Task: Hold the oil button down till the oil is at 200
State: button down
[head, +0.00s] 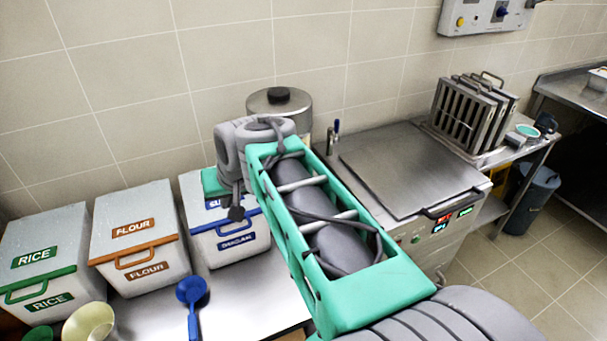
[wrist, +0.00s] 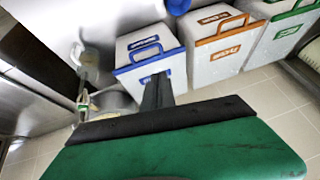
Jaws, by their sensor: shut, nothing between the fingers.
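The steel cooking unit (head: 395,165) stands right of my arm in the head view, with a flat lid. Its front panel has small lit displays (head: 441,224), too small to read surely, and a green button (head: 416,239); I cannot tell which control is the oil button. My arm crosses in front of part of the panel. My gripper (wrist: 157,82) is shut and empty in the wrist view, its dark fingers seen against the blue-handled bin (wrist: 172,72).
A flour bin (head: 130,205) and a rice bin (head: 35,225) stand left, with a blue scoop (head: 192,292) in front. A steel cylinder with a black knob (head: 279,96) is behind my wrist. Steel racks (head: 470,110) stand right of the lid. A control box (head: 484,14) is on the wall.

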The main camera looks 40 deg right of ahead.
jog(key=w+d+m+t, duration=0.1)
jog(key=w+d+m, duration=0.2)
jog(key=d, duration=1.1)
jog(key=w+d+r+m+t+h+b, duration=0.1)
jog(key=w+d+m+t, duration=0.1)
jog(key=d, duration=1.2)
jog(key=shift+w+r+m+h, duration=0.25)
jog(key=shift+w+m, duration=0.2)
jog(key=shift+m, duration=0.75)
jog(key=shift+f, duration=0.15)
notch_tip(320, 180, down, 9)
jog(key=b, duration=0.6)
jog(key=shift+a+r+b, duration=0.1)
jog(key=shift+r+b, duration=0.1)
jog(key=shift+b, duration=0.1)
jog(key=shift+f, duration=0.4)
